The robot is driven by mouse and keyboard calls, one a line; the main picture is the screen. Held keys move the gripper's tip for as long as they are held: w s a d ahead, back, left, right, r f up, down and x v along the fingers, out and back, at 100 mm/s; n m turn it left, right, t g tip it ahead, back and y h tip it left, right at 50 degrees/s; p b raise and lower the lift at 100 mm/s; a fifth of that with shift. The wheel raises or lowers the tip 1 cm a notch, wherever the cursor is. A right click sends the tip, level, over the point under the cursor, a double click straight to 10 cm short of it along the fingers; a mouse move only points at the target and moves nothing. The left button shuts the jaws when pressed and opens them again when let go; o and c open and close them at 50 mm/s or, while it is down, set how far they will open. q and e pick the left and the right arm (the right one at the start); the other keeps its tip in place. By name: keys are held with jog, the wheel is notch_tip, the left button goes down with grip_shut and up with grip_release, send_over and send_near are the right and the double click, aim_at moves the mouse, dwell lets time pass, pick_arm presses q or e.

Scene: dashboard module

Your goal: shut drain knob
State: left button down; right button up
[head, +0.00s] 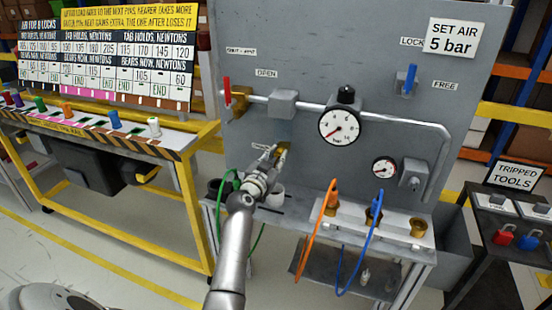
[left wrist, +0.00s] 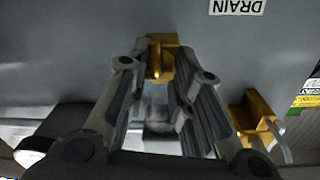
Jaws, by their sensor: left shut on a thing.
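The drain knob is a small brass fitting (head: 284,148) on the lower left of the grey panel (head: 300,60). It also shows in the left wrist view (left wrist: 160,58), top centre, beside an upside-down DRAIN label (left wrist: 238,7). My left gripper (head: 275,156) reaches up to the panel and is shut on the knob. In the left wrist view its two fingers (left wrist: 165,74) lie on either side of the brass, which they partly hide. My right gripper is not in view.
A red-handled valve (head: 228,92), a large gauge (head: 339,126) and a blue lever (head: 409,80) are on the panel. Orange (head: 329,215) and blue (head: 370,242) hoses hang at the bench front. A yellow-framed table (head: 190,200) stands left, a dark tool table (head: 505,215) right.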

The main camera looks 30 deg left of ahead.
pick_arm(q)
jog(key=shift+n, duration=0.4)
jog(key=n, duration=0.2)
jog(key=shift+n, duration=0.4)
jog(key=n, duration=0.5)
jog(key=shift+n+p, duration=0.3)
jog(key=n, duration=0.4)
jog(key=shift+n+y+p, duration=0.3)
jog(key=shift+y+p, duration=0.1)
jog(key=shift+f+n+p, duration=0.1)
jog(key=shift+n+p, duration=0.3)
jog(key=shift+n, duration=1.9)
jog(key=c, duration=1.2)
grip_release()
jog(key=shift+c, duration=0.2)
